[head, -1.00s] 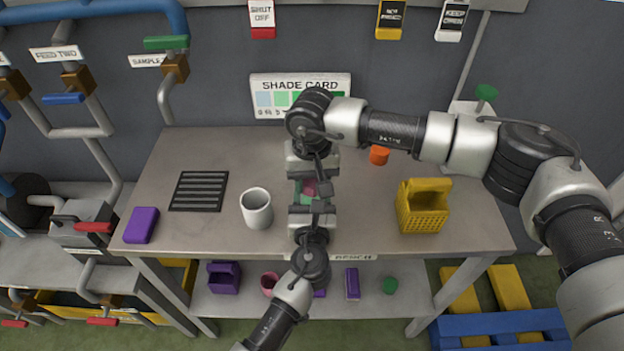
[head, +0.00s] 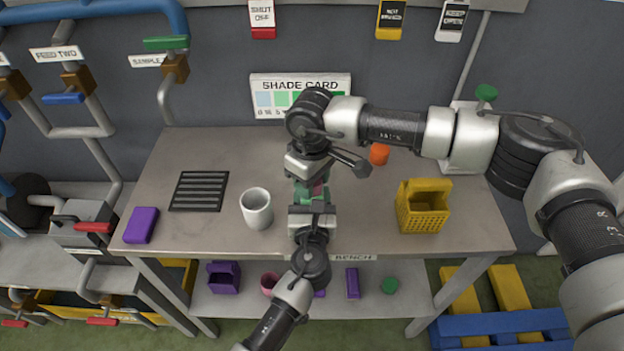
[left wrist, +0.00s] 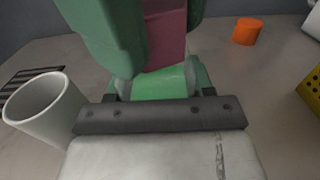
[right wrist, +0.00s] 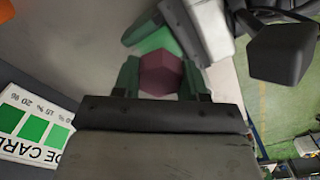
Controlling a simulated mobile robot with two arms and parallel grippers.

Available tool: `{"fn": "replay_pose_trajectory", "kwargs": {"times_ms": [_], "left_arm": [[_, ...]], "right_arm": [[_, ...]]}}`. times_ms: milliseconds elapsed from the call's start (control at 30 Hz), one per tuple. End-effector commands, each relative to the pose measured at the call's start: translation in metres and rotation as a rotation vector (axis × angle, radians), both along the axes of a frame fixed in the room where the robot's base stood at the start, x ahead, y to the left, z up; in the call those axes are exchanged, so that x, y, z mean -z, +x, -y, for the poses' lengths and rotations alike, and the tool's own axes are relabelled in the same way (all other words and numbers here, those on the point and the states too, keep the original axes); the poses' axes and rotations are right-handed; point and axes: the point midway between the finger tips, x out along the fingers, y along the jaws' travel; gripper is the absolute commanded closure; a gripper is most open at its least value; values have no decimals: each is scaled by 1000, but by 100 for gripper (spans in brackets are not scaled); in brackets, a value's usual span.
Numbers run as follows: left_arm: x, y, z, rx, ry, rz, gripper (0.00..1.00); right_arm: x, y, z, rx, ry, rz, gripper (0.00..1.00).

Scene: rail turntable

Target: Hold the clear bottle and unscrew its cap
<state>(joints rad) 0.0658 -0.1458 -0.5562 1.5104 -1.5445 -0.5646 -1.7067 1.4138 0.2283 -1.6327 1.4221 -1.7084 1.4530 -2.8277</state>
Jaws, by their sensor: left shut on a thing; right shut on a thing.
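The mauve faceted cap (head: 318,189) is at the middle of the bench, between my two grippers. My right gripper (head: 309,186) comes down from above and is shut on the cap; its green fingers flank the cap (right wrist: 160,74) in the right wrist view. My left gripper (head: 311,202) comes from the front, just below, and is shut on the clear bottle. The bottle is mostly hidden; a pale see-through edge (left wrist: 124,88) shows under the cap (left wrist: 165,35) in the left wrist view. I cannot tell whether cap and bottle are apart.
A white mug (head: 257,209) stands to the left, with a black grille (head: 198,191) and a purple block (head: 141,225) beyond. A yellow basket (head: 422,208) is to the right and an orange cylinder (head: 379,154) behind. The shade card (head: 300,96) stands at the back.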

Motion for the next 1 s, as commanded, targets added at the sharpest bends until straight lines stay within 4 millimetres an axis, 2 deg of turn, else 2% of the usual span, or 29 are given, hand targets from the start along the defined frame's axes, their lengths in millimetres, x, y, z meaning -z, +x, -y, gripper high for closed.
{"fn": "replay_pose_trajectory", "kwargs": {"times_ms": [167,400,433,600,800,833,1000], "left_arm": [[0,0,0,0,0,-1,90],[0,0,0,0,0,0,90],[0,0,0,0,0,0,90],[0,0,0,0,0,-1,90],[0,0,0,0,0,-1,90],[0,0,0,0,0,-1,90],[0,0,0,0,0,-1,90]], "right_arm": [[0,0,0,-145,0,1,86],[0,0,0,-157,1,1,86],[0,0,0,-157,1,1,55],[0,0,0,-155,1,1,29],[0,0,0,-155,0,0,28],[0,0,0,-155,0,0,24],[0,0,0,-154,0,0,23]]}}
